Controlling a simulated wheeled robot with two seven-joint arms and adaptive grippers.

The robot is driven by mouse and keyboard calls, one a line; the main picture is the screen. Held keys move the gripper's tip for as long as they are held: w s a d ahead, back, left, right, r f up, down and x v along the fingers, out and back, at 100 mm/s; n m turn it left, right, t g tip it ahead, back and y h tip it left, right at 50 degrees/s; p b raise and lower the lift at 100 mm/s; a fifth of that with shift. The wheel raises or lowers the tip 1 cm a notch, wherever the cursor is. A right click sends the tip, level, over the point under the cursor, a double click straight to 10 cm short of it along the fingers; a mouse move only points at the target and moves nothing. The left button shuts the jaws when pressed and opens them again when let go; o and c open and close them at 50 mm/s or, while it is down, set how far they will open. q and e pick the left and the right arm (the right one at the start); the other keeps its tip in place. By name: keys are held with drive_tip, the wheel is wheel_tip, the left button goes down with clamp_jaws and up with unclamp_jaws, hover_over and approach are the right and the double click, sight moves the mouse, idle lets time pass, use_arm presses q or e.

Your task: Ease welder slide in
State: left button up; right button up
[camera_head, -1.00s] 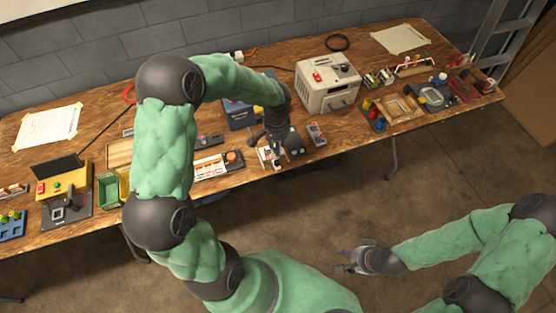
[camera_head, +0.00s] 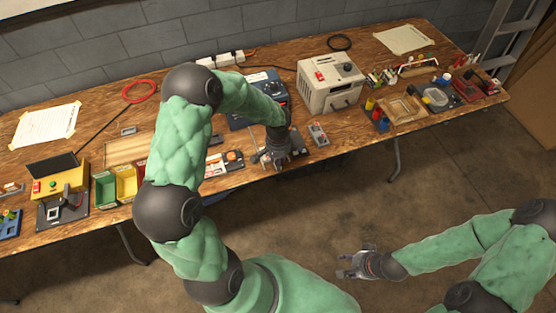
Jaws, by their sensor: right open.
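A beige boxy machine (camera_head: 329,88) with a red switch and a dark knob stands at the back of the bench. I cannot tell whether it is the welder, and I cannot make out a slide. My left gripper (camera_head: 272,161) points down at the front edge of the bench, over a small dark device (camera_head: 296,146) that it partly hides. Its fingers are small and dark, so its opening and any contact are unclear. My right gripper (camera_head: 348,266) is open and empty, out over the floor in front of the bench.
A blue unit (camera_head: 240,116) stands behind my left arm. A small grey meter (camera_head: 319,134) lies right of my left gripper. A yellow box (camera_head: 62,184), green bin (camera_head: 105,190) and yellow bin (camera_head: 126,184) are at left. A wooden tray (camera_head: 403,109) is at right.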

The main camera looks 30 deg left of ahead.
use_arm(q)
clamp_jaws()
drive_tip(key=shift+w+a, duration=1.15)
drive_tip(key=shift+a, duration=0.2)
drive_tip(key=shift+w+a, duration=1.15)
drive_tip(key=shift+a, duration=0.2)
unclamp_jaws()
wheel_tip(320, 180, up, 12)
